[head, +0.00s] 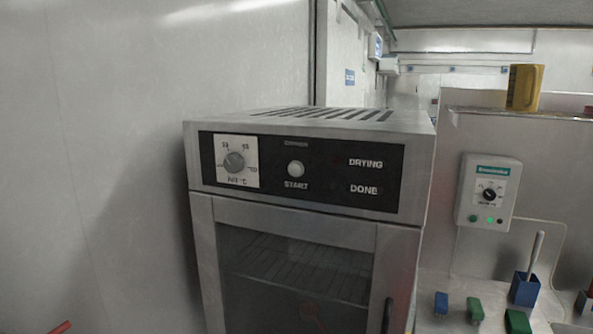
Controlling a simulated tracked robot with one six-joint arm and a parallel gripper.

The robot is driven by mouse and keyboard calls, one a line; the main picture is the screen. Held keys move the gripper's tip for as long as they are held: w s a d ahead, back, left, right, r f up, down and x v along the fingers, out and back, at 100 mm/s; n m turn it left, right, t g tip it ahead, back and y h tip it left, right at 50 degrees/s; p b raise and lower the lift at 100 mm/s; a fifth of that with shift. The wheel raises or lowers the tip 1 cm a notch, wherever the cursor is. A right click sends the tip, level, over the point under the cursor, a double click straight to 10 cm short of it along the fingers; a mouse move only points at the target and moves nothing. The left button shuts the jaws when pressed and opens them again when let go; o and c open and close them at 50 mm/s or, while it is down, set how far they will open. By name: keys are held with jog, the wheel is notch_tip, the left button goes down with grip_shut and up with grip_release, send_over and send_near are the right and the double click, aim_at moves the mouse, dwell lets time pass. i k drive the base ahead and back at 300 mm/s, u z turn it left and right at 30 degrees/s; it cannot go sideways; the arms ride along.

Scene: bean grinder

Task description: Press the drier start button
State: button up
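The drier (309,230) is a grey metal cabinet with a slatted vent on top and a dark glass door. Wire racks show dimly behind the glass. Its black control panel (330,172) runs along the top front. The start button (296,168) is a round pale knob above the word START. A temperature dial (235,162) on a white plate is left of it. DRYING and DONE labels are to its right. My gripper is not in view.
A dark door handle (388,315) is at the door's lower right. A plain wall stands close on the left. On the right are a white control box (488,192), a yellow container (524,87), a blue holder (525,289) and small green and blue blocks. Nothing blocks the panel's front.

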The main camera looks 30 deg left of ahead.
aim_at(295, 169)
jog(key=z, duration=0.1)
jog(key=k, duration=1)
jog(key=u, duration=1)
jog(key=i, duration=1)
jog(key=u, duration=0.05)
